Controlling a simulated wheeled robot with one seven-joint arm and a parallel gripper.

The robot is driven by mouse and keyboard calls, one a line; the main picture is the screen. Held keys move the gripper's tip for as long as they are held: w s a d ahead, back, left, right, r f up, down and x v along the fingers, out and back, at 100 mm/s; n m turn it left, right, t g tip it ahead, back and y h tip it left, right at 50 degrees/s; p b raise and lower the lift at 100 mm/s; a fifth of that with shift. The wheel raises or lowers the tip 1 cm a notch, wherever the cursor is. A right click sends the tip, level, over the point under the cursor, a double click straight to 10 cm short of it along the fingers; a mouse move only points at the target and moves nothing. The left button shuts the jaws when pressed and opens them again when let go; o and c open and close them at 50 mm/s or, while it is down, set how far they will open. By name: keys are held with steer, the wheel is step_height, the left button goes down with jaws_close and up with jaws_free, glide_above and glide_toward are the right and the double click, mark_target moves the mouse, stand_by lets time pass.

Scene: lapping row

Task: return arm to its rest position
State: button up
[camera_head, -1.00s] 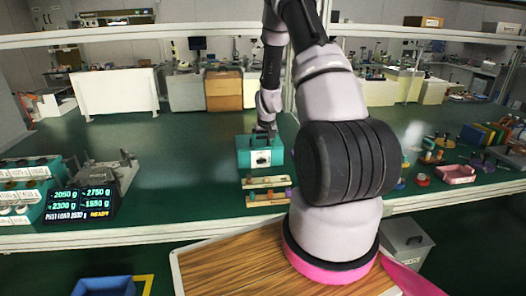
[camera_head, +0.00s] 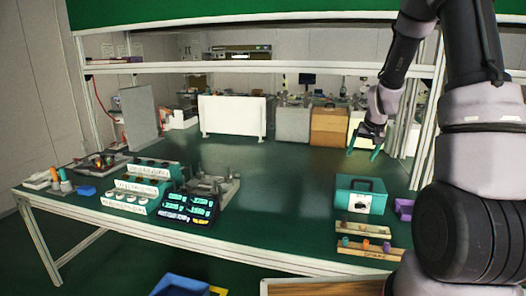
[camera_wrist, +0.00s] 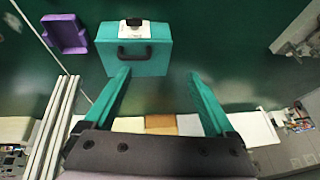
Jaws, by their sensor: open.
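My gripper (camera_head: 364,153) is in the air above the green bench, beyond and above the teal case in the head view. Its two teal fingers are spread apart with nothing between them, as the wrist view also shows (camera_wrist: 158,100). My arm comes down to it from the upper right of the head view. The teal case (camera_head: 360,195) stands on the bench with its dark handle on top. In the wrist view the case (camera_wrist: 134,50) lies beyond the fingertips, apart from them.
A purple holder (camera_head: 403,209) stands right of the case. Wooden racks (camera_head: 366,247) with small coloured pieces lie in front of it. A dark display panel (camera_head: 188,208) and labelled trays (camera_head: 130,197) stand at left. A shelf (camera_head: 250,67) crosses above. The bench middle is clear.

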steer(key=s+a+r+t+y, duration=0.1)
steer(key=s+a+r, duration=0.4)
steer(key=r, duration=0.4)
steer(key=s+a+r, duration=0.2)
steer(key=s+r, duration=0.5)
steer(key=r, duration=0.1)
steer(key=s+a+r, duration=0.2)
steer(key=s+r, duration=0.1)
steer(key=s, duration=0.6)
steer(key=s+a+r+t+y, duration=0.1)
steer(key=s+r, duration=0.3)
steer(key=s, duration=0.5)
steer(key=shift+s+a+m, duration=0.35)
steer(key=shift+a+m, duration=0.05)
steer(key=shift+a, duration=0.45)
